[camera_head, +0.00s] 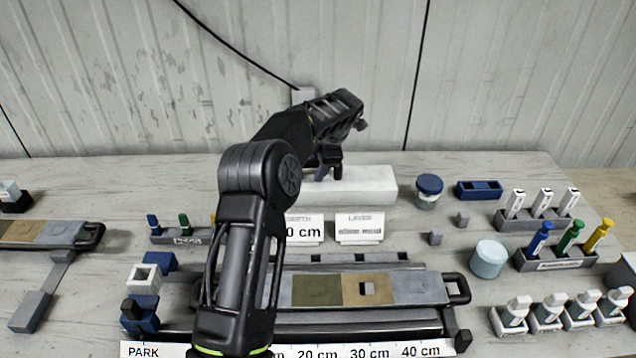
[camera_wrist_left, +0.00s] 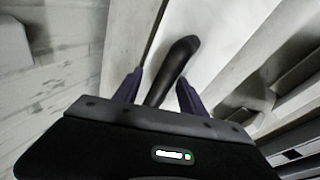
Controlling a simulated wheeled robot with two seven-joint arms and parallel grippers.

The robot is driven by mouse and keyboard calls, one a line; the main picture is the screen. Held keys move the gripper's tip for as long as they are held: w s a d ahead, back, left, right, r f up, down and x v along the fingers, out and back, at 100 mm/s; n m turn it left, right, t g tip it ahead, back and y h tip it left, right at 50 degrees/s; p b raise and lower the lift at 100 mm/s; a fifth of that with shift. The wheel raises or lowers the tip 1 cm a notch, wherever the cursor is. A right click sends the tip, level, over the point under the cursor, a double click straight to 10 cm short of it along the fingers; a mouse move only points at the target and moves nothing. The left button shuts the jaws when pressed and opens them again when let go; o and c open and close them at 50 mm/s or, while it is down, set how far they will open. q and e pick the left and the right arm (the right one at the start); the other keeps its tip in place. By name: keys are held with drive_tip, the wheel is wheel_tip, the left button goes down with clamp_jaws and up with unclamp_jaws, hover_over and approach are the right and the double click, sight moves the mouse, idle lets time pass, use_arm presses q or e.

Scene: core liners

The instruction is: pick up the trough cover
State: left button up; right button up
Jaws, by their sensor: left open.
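A long white block (camera_head: 365,190), which looks like the trough cover, lies at the back of the table behind two label cards. My left gripper (camera_head: 328,172) points down at its left part and hides some of it. In the left wrist view a pale flat surface (camera_wrist_left: 222,30) lies below the gripper. A dark, round-ended bar (camera_wrist_left: 180,58), perhaps its handle, reaches between the two spread fingers (camera_wrist_left: 159,88). The left gripper is open, and I cannot tell whether either finger touches the bar. My right gripper is not in view.
Label cards (camera_head: 359,229) stand just in front of the white block. A blue-lidded jar (camera_head: 428,191) stands to its right. A core tray (camera_head: 415,288) with coloured sections lies in front, partly behind my left arm. Racks of pens (camera_head: 556,263) and bottles (camera_head: 513,318) fill the right side.

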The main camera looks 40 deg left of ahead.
use_arm(q)
drive_tip(key=shift+f+b, duration=0.15)
drive_tip(key=shift+b, duration=0.2)
drive_tip(key=shift+c, duration=0.4)
clamp_jaws()
idle(1.0)
